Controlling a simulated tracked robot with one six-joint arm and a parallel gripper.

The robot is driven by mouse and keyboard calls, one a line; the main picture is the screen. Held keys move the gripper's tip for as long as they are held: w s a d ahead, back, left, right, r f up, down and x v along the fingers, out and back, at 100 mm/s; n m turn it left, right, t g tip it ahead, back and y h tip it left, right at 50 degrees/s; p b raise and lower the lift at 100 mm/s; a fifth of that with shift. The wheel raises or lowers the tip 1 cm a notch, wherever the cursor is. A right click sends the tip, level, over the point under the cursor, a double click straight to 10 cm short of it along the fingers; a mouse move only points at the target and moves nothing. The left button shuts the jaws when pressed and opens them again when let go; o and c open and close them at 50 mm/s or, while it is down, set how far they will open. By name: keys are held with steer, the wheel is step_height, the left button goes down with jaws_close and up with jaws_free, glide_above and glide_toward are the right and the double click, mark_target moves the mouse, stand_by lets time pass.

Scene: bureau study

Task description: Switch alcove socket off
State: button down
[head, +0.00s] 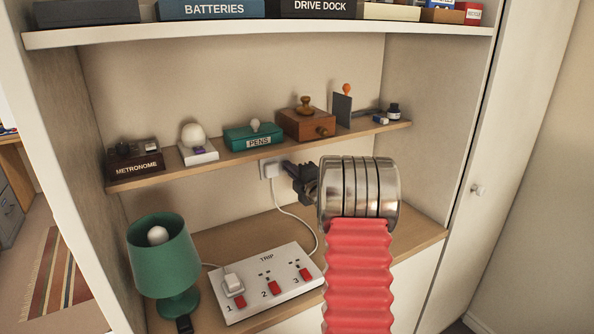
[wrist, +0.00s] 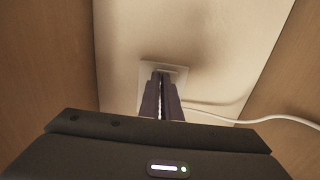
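The alcove socket (head: 272,168) is a white plate on the back wall, just under the middle shelf. A white cable runs down from it. In the wrist view the socket plate (wrist: 148,74) is straight ahead, and the fingers cover its middle and lower part. My gripper (head: 288,167) points left at the socket, with its tips close to the plate. In the wrist view my gripper (wrist: 165,76) has its two dark fingers together, with only a thin light line between them and nothing held. Contact with the plate, and the state of the switch, cannot be told.
A white power strip (head: 267,282) marked TRIP, with several red switches, lies on the lower shelf beside a green lamp (head: 165,262). The middle shelf (head: 240,156) above holds a teal pens box (head: 252,137) and other items. The white cable (wrist: 270,119) passes right of my fingers.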

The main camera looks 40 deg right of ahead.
steer(key=shift+w+r, duration=0.4)
steer(key=shift+r, duration=0.35)
steer(key=v, duration=1.4)
steer(key=shift+s+f, duration=0.25)
steer(key=shift+s, duration=0.15)
steer(key=shift+d+f, duration=0.1)
